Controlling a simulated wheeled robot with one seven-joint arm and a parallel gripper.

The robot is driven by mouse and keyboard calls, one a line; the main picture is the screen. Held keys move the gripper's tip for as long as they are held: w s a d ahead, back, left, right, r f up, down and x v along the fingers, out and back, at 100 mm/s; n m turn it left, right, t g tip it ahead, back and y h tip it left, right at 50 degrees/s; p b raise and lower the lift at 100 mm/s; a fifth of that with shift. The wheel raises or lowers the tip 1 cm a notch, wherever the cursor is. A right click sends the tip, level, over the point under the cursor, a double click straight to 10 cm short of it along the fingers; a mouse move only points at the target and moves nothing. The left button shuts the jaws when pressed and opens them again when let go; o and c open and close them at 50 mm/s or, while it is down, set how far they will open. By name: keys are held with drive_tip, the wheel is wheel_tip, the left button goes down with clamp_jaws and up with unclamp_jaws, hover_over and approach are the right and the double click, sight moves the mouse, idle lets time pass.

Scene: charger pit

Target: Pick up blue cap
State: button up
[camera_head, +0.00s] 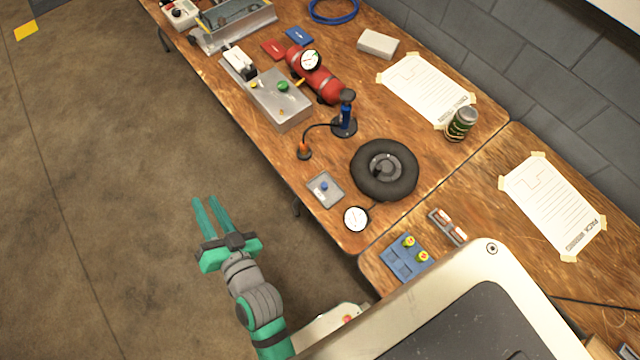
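The blue cap (324,186) is a small blue piece that sits on a small grey tray (334,200) near the front edge of the wooden table. My gripper (205,200) has two teal fingers that stand apart with nothing visible between them. It is over the concrete floor, left of the table edge and well apart from the tray and cap.
A black wheel (384,171) and a white gauge (355,219) lie close to the tray. A blue pump (346,114) stands behind. A blue block (397,262) with yellow-green pieces is on the right-hand table. Floor around my gripper is clear.

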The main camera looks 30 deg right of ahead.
drive_tip(key=w+a+r+n+g+y, duration=0.25)
drive_tip(key=w+r+n+y, duration=0.4)
drive_tip(key=w+r, duration=0.75)
drive_tip(key=n+g+h, duration=0.2)
drive_tip(key=g+h, duration=0.5)
drive_tip(key=g, duration=0.7)
hover_over(323, 184)
wheel_tip(323, 184, down, 15)
drive_tip(key=f, duration=0.4)
drive_tip(key=shift+s+d+f, duration=0.1)
drive_tip(key=shift+s+f, duration=0.15)
drive_tip(key=shift+f, duration=0.1)
drive_tip(key=shift+w+f, duration=0.15)
drive_tip(key=shift+f, duration=1.5)
drive_tip(key=shift+w+f, duration=0.1)
drive_tip(key=shift+f, duration=1.5)
